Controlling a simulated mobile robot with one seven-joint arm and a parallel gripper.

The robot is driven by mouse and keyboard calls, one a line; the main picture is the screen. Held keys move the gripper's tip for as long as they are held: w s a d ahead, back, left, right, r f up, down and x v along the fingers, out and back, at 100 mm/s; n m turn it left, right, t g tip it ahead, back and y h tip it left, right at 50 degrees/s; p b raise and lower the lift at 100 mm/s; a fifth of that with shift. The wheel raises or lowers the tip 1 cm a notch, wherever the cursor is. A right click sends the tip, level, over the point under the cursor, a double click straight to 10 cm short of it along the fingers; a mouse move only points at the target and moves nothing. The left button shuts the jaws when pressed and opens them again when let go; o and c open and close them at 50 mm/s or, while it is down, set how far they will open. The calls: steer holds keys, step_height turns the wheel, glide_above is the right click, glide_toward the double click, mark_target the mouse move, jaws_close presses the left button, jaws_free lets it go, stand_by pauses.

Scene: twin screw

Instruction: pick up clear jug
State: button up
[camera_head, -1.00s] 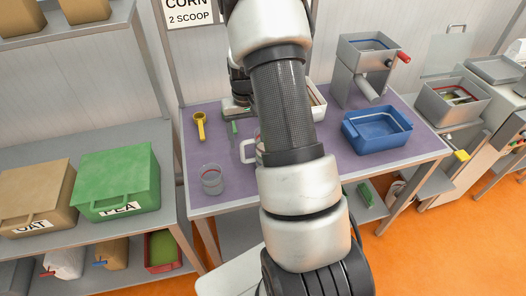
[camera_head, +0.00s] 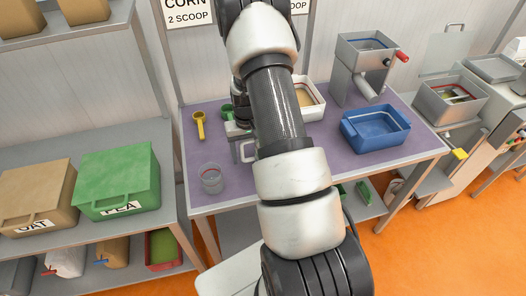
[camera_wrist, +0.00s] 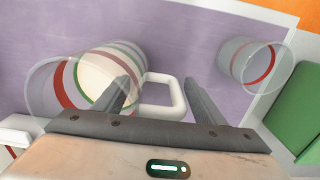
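A clear jug (camera_wrist: 62,88) with coloured bands and a white handle (camera_wrist: 180,97) shows at the left and middle of the wrist view. A pale, striped round part shows through or beside its clear wall; I cannot tell which. My gripper (camera_wrist: 156,82) is open, with one finger on each side of the handle as seen there. Contact cannot be told. In the head view, the handle (camera_head: 241,152) shows just left of my arm, which hides most of the jug. A second clear vessel (camera_head: 211,178) with a red band stands to the left, and also shows in the wrist view (camera_wrist: 253,62).
The purple table top (camera_head: 325,158) holds a yellow scoop (camera_head: 199,125), a green item (camera_head: 227,112), a white tray (camera_head: 309,101), a blue bin (camera_head: 376,130) and a grey mill (camera_head: 366,70). A green bin (camera_head: 117,181) stands on the left shelf.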

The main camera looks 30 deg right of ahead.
jaws_close()
